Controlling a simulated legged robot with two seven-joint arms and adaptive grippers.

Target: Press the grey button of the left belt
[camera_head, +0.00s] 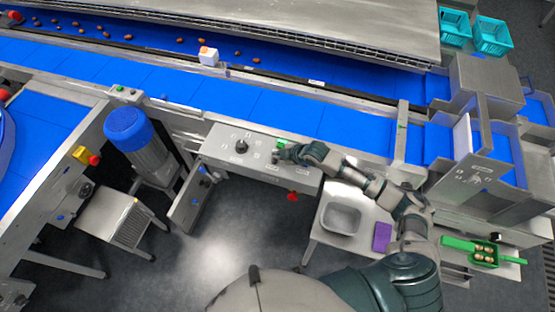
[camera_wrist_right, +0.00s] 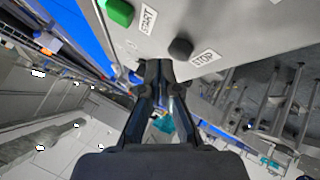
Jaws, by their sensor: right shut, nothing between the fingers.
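A grey control panel (camera_head: 222,150) stands in front of the long blue belt in the head view. In the right wrist view its face shows a green button (camera_wrist_right: 119,12) beside a START label and a dark grey button (camera_wrist_right: 181,48) beside a STOP label. The green button also shows in the head view (camera_head: 281,144), next to my right gripper (camera_head: 279,155). In the wrist view my right gripper (camera_wrist_right: 160,66) is shut and empty, its tips close to the dark grey button. Whether they touch it, I cannot tell. My left gripper is out of view.
A black knob (camera_head: 241,146) sits on the panel and a red button (camera_head: 292,196) at its front edge. A grey bin (camera_head: 341,216) and a purple block (camera_head: 382,237) lie on a side table. Dates (camera_head: 237,52) lie on the rear belt. Open floor lies before the panel.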

